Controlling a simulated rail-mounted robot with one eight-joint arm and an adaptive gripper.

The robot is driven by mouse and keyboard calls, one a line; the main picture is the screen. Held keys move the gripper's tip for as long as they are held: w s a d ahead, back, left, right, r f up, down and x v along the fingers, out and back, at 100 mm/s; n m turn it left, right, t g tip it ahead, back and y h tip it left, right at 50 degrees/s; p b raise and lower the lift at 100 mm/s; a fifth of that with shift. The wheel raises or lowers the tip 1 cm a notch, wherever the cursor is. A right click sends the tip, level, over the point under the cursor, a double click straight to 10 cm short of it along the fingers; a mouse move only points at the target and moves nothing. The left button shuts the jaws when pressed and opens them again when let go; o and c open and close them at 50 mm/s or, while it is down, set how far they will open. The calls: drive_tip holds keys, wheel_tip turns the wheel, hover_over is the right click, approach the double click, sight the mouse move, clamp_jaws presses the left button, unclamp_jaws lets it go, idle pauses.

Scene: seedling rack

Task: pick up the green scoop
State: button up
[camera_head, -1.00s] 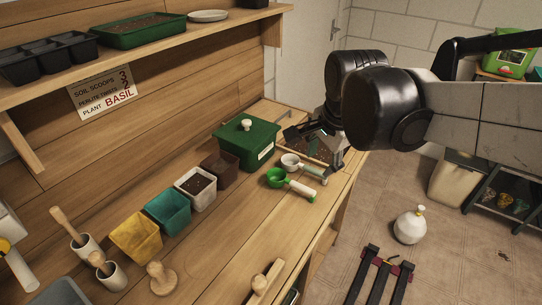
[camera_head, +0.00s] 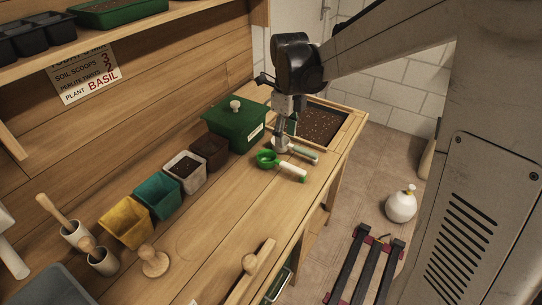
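The green scoop (camera_head: 267,158) lies on the wooden bench with its pale handle pointing to the lower right. A second scoop with a pale bowl and a greenish handle (camera_head: 304,154) lies just behind it. My gripper (camera_head: 280,143) points down over the bowl of that second scoop, just behind and right of the green scoop's bowl. The fingers are small and partly blend with the pale bowl, so I cannot tell whether they are open, or whether they touch it.
A green lidded box (camera_head: 234,128) stands left of my gripper. A soil bin (camera_head: 318,124) is set into the bench behind it. Brown, white, teal (camera_head: 158,199) and yellow pots line the bench leftward.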

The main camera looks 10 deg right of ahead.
sight(284, 163)
wheel_tip(284, 163, down, 12)
drive_tip(key=shift+a+f+b, duration=0.1)
drive_tip(key=shift+f+b, duration=0.1)
drive_tip(key=shift+b, duration=0.2)
idle(0.3)
clamp_jaws()
